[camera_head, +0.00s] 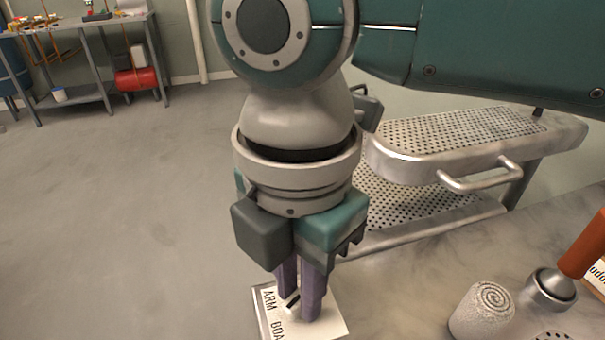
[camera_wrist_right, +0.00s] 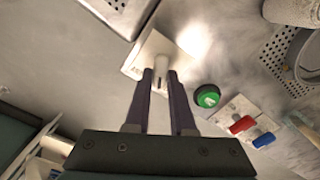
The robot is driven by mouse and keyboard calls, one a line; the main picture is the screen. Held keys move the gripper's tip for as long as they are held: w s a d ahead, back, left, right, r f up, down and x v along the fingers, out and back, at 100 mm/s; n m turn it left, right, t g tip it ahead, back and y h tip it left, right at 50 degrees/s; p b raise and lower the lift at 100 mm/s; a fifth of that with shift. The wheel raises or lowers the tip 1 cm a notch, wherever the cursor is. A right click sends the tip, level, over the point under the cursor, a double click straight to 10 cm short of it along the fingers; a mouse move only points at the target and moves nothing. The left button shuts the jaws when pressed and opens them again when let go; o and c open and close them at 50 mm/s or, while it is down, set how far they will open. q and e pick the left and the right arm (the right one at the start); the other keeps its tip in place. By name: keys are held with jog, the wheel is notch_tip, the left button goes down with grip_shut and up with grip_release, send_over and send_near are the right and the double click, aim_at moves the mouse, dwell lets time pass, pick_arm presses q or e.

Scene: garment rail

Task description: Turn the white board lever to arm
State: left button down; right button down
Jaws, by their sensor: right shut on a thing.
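The white board (camera_head: 330,325) lies at the bottom of the head view, with "ARM" and part of a second word printed along its left side. It also shows in the wrist view (camera_wrist_right: 137,62). My right gripper (camera_head: 299,305) points down over the board with its purple fingers close together. In the wrist view, the fingertips (camera_wrist_right: 161,78) are on either side of the white lever (camera_wrist_right: 164,62) and shut on it. The fingers hide most of the lever in the head view. My left gripper is not in view.
In the wrist view, a green button (camera_wrist_right: 207,96) and a white panel with red (camera_wrist_right: 242,125) and blue (camera_wrist_right: 264,140) handles sit right of the board. In the head view, a grey textured cylinder (camera_head: 481,312) and an orange-handled tool (camera_head: 585,245) stand right. A perforated metal shelf (camera_head: 450,132) stands behind.

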jog(key=shift+r+m+p, duration=0.25)
jog(key=shift+m+p, duration=0.65)
jog(key=shift+p, duration=0.3)
jog(key=m+p, duration=0.5)
jog(key=m, duration=0.2)
jog(key=shift+w+a+f, duration=0.1)
jog(key=shift+w+f+m+p, duration=0.1)
jog(key=shift+m+p, duration=0.75)
jog(key=shift+m, duration=0.65)
jog(key=c, duration=0.8)
grip_release()
jog(key=shift+o, duration=0.2)
